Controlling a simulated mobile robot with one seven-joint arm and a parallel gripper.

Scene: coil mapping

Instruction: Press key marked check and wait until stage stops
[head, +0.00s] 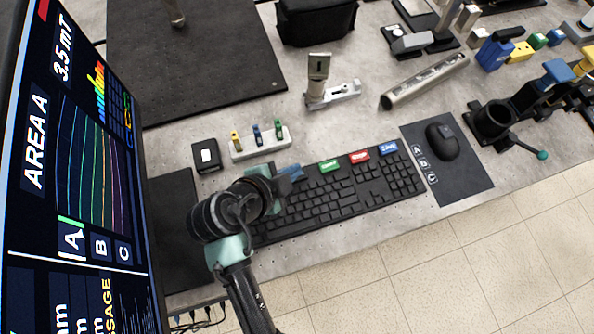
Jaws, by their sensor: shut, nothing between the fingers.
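A black keyboard (345,192) lies on the grey bench. Along its back edge are a green key (329,165), a red key (359,157) and a blue key (388,148); their lettering is too small to read surely, so I cannot tell which is marked check. My gripper (292,172) is shut and empty over the keyboard's back left part, left of the green key. I cannot tell whether its tips touch anything. My arm hides the keyboard's left end. The monitor (75,180) at left shows "AREA A", "3.5 mT", coloured curves and A, B, C boxes, with A highlighted.
A mouse (442,141) lies on a dark pad (480,178) right of the keyboard. Behind it stand a white rack (262,145) with small coloured pieces, a black box (206,155), a metal cylinder (425,80) and a bracket (335,92). A dark perforated plate (195,60) lies at the back.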

